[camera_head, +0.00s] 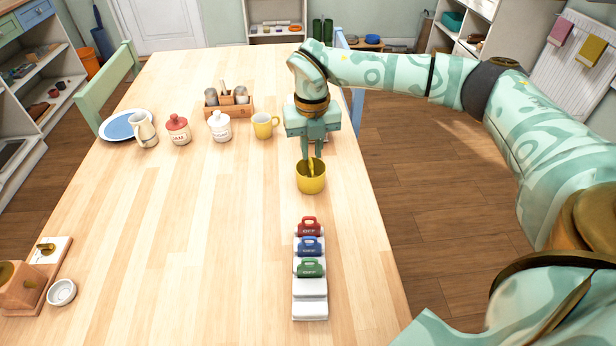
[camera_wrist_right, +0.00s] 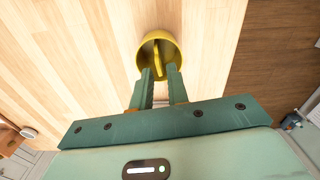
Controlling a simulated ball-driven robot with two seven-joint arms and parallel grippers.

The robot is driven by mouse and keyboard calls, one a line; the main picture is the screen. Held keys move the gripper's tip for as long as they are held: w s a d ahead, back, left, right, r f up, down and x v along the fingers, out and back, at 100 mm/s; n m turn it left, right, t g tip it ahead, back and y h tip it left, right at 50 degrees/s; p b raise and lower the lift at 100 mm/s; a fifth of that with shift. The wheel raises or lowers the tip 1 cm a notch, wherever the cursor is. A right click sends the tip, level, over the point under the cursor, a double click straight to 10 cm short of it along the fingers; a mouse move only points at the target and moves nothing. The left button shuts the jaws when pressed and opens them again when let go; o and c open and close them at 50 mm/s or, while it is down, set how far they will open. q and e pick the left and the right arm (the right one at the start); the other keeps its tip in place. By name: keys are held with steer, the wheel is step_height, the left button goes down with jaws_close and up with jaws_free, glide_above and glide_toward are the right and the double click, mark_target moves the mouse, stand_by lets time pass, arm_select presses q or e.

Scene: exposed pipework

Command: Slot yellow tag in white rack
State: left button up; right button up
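The white rack (camera_head: 310,309) lies on the table at front center. It holds a red tag (camera_head: 308,228), a blue tag (camera_head: 310,246) and a green tag (camera_head: 311,268) in its farther slots; its near end is bare. A yellow cup (camera_head: 311,183) stands behind the rack. A thin yellow piece, likely the yellow tag (camera_head: 311,166), stands in the cup and shows edge-on in the right wrist view (camera_wrist_right: 157,60). My right gripper (camera_head: 311,158) points down at the cup's mouth, its fingers apart on either side of the yellow piece. My left gripper is out of view.
A yellow mug (camera_head: 264,126), white jar (camera_head: 219,126), red jar (camera_head: 178,130), pitcher (camera_head: 143,131), blue plate (camera_head: 125,126) and wooden caddy (camera_head: 229,106) stand farther back. A small bowl (camera_head: 62,292) sits at front left. The table's middle is clear; its right edge is close.

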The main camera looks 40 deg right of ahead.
mark_target(311, 160)
step_height(311, 160, down, 6)
steer(key=b, duration=0.3)
steer(key=shift+a, duration=0.1)
steer(key=shift+r, duration=0.25)
jaws_close()
